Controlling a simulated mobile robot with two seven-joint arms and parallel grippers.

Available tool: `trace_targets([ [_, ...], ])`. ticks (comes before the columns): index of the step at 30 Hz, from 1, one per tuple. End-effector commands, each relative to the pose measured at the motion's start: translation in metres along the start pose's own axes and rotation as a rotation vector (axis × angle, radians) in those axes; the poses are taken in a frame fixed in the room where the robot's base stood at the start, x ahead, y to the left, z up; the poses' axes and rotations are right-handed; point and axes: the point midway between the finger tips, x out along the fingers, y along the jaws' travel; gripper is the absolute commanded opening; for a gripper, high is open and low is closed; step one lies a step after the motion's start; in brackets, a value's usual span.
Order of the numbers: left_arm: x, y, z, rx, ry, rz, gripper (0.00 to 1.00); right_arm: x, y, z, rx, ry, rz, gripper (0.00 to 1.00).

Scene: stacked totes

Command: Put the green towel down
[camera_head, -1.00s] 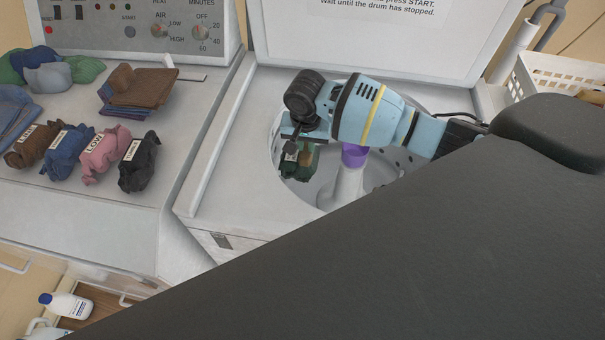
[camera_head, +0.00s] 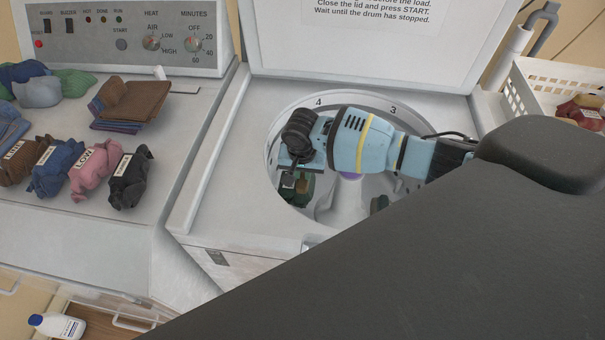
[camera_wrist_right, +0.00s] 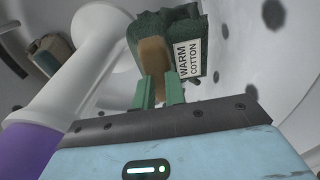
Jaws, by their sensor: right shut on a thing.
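In the right wrist view the towel (camera_wrist_right: 208,22) carries a white "WARM COTTON" label. My right gripper (camera_wrist_right: 160,90) is shut on it, with the green fingers at the towel's near end. In the head view the right gripper (camera_head: 290,172) is at the left side of the opening, its fingers partly hidden. I cannot tell whether the towel touches the drum. My left gripper is out of view.
A white agitator (camera_wrist_right: 95,65) with a purple part stands beside my right gripper. Another dark bundle (camera_wrist_right: 48,55) lies beyond it in the drum. Several labelled clothes bundles (camera_head: 95,168) lie on the machine at left. A white basket (camera_head: 540,80) stands at right.

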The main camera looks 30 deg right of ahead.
Motion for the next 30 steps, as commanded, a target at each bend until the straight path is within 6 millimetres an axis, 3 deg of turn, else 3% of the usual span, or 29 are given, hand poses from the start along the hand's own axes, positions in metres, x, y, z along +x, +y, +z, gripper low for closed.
trace_targets([
  [18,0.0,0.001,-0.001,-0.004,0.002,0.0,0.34,0.011,0.0,0.001,0.001,0.001,-0.002,0.0],
  [19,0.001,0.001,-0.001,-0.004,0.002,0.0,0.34,0.012,0.0,0.001,0.0,0.001,0.0,0.16],
  [23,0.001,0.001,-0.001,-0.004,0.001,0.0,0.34,0.012,0.0,0.001,0.0,0.0,0.0,0.33],
  [30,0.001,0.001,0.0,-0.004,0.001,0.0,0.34,0.012,0.0,0.001,0.0,0.0,0.0,0.34],
])
